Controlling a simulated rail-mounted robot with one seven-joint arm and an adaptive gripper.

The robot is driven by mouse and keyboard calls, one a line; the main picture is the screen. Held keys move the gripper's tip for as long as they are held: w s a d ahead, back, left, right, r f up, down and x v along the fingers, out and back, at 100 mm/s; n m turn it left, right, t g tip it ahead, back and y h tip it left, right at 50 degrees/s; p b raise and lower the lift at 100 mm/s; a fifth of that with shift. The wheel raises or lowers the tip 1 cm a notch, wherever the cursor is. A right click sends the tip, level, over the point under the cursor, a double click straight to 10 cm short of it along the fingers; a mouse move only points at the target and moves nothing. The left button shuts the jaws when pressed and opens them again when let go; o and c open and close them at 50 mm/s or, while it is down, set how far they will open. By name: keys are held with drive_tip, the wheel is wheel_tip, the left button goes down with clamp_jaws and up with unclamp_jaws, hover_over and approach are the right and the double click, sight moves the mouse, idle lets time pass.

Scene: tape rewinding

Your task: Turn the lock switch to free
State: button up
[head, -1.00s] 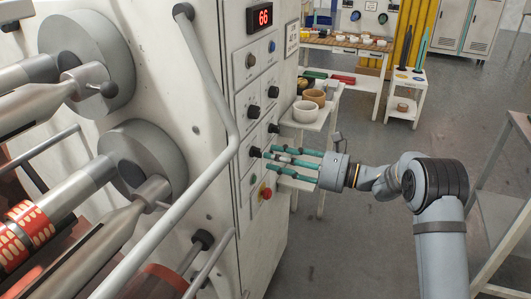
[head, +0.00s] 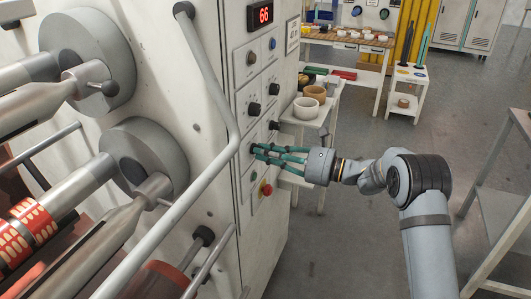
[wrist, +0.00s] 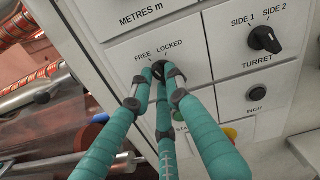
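The lock switch (wrist: 158,72) is a small black knob on the white control panel (wrist: 215,88), under the words FREE and LOCKED in the wrist view. The knob is mostly covered by fingers, so I cannot tell which word it points to. In the head view the switch (head: 252,150) is at the fingertips. My gripper (wrist: 161,78) has teal fingers whose tips are drawn in around the knob and appear to touch it. It also shows in the head view (head: 257,151), reaching in from the right.
The turret knob (wrist: 264,39) and the inch button (wrist: 254,94) are right of the switch. A red emergency button (head: 266,189) sits below it. A long grey handrail (head: 222,105) runs left of the panel. A small table with bowls (head: 307,109) stands behind.

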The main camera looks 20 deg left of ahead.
clamp_jaws()
drive_tip(key=shift+f, duration=0.1)
drive_tip(key=n+b, duration=0.1)
drive_tip(key=b, duration=0.3)
drive_tip(key=shift+n, duration=0.4)
drive_tip(key=o, duration=0.5)
unclamp_jaws()
drive_tip(key=shift+o, duration=0.5)
